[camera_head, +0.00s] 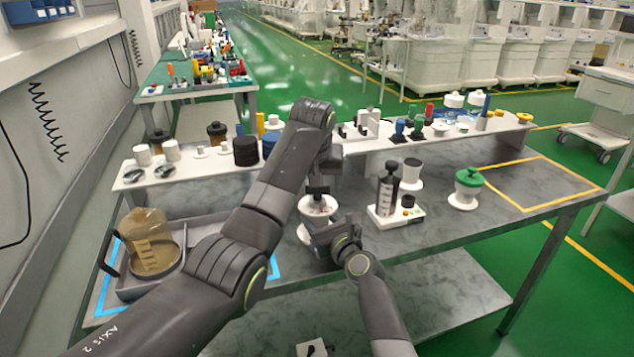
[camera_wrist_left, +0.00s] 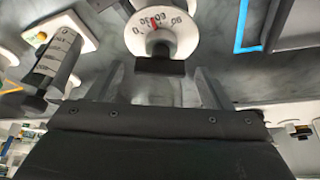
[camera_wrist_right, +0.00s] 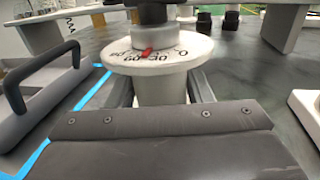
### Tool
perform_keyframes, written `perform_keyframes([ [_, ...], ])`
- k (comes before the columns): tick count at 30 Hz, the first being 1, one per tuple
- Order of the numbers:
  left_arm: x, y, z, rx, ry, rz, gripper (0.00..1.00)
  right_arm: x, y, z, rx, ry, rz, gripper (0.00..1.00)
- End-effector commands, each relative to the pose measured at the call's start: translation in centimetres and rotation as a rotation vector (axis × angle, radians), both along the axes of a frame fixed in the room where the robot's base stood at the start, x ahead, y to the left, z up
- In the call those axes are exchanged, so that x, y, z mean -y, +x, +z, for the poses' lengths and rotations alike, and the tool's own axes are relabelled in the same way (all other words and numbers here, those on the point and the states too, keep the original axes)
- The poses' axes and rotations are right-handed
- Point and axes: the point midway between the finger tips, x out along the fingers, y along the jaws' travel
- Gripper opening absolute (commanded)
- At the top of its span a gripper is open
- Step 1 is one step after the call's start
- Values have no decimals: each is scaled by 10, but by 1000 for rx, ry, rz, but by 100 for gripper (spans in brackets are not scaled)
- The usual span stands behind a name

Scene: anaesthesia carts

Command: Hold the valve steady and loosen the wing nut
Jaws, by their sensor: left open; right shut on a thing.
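The valve (camera_head: 312,212) is a white upright body under a white dial (camera_wrist_right: 120,54) with printed numbers. A red pointer (camera_wrist_right: 146,53) lies near the middle of the scale; it also shows in the left wrist view (camera_wrist_left: 154,22). The black wing nut (camera_head: 318,191) tops the dial; in the left wrist view the nut (camera_wrist_left: 160,67) is just beyond the fingertips, centred between them. My left gripper (camera_head: 325,168) is open above it. My right gripper (camera_head: 322,236) is shut on the valve body (camera_wrist_right: 160,90) below the dial. Its contact points are partly hidden.
A tray (camera_head: 185,235) with an amber jar (camera_head: 150,245) stands left of the valve. Right stand a white base (camera_head: 385,220) with a dark-topped cylinder and a green-capped pot (camera_head: 467,188). A raised white shelf (camera_head: 190,170) runs behind. The table inside the yellow outline (camera_head: 540,183) is clear.

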Motion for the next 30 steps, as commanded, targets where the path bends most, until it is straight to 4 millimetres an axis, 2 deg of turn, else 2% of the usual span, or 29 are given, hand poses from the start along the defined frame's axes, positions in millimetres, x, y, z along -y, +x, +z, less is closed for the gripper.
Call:
perform_keyframes([
  [1, 0, -1, 5, 4, -1, 0, 73, 0, -1, -7, -12, -5, 2, 7],
  [12, -3, -23, 58, 6, -1, 1, 73, 0, -1, -7, -12, -5, 2, 7],
  [17, -3, -28, 67, 3, -1, 1, 73, 0, -1, -7, -12, -5, 2, 7],
  [27, -3, -29, 67, 2, 0, 0, 73, 0, -1, -7, -12, -5, 2, 7],
  [28, -3, -29, 67, 2, 0, 0, 73, 0, -1, -7, -12, -5, 2, 48],
  [30, -3, -29, 67, 2, 0, 0, 73, 0, -1, -6, -10, -5, 2, 57],
])
